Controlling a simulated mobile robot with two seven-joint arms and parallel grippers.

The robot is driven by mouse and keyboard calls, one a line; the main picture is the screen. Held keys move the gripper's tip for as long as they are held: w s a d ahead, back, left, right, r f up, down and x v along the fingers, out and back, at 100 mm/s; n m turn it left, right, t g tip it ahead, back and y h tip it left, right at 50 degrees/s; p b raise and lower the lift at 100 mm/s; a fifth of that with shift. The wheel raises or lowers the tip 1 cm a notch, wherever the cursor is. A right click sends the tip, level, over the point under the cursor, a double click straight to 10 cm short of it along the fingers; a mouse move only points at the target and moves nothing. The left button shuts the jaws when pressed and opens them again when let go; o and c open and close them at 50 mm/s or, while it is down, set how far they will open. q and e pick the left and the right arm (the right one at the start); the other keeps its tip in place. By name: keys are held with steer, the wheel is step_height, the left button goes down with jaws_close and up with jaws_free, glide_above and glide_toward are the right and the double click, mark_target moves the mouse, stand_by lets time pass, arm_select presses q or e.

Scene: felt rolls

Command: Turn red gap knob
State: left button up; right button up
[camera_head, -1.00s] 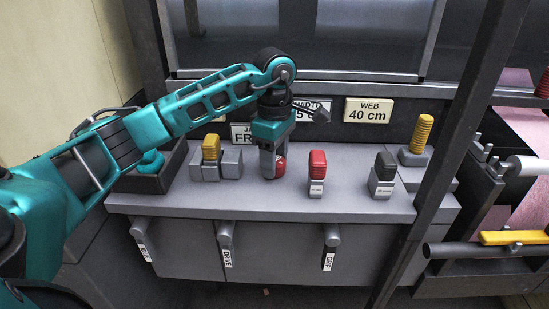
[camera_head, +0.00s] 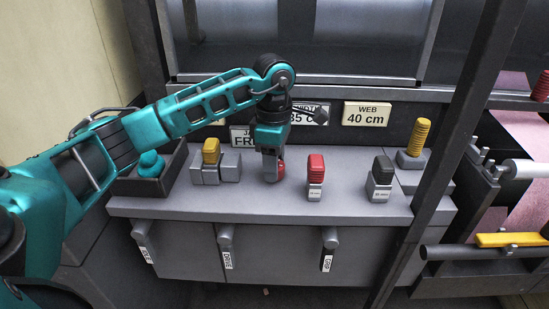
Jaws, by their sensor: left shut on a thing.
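My right gripper is not in the view.
A yellow-topped block (camera_head: 211,152) stands left of the gripper. A black-topped block (camera_head: 381,178) and a ribbed yellow knob (camera_head: 419,137) stand to the right. A dark tray (camera_head: 150,187) holds a teal item (camera_head: 151,164). A dark post (camera_head: 449,150) crosses the console's right end.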

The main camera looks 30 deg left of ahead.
arm_select(q)
steer(key=n+p, duration=0.1)
steer(key=n, duration=0.1)
steer(key=n+p, duration=0.1)
steer(key=n, duration=0.2)
steer(key=shift+s+a+n+p, duration=0.1)
steer(key=shift+a+n+p, duration=0.1)
steer(key=shift+n+p, duration=0.15)
steer(key=shift+f+n+p, duration=0.1)
steer(key=shift+n+p, duration=0.8)
steer(key=shift+n, duration=1.25)
steer(key=shift+s+d+f, duration=0.1)
steer(key=o, duration=1.1)
steer(key=shift+c, duration=0.2)
steer(key=shift+r, duration=0.25)
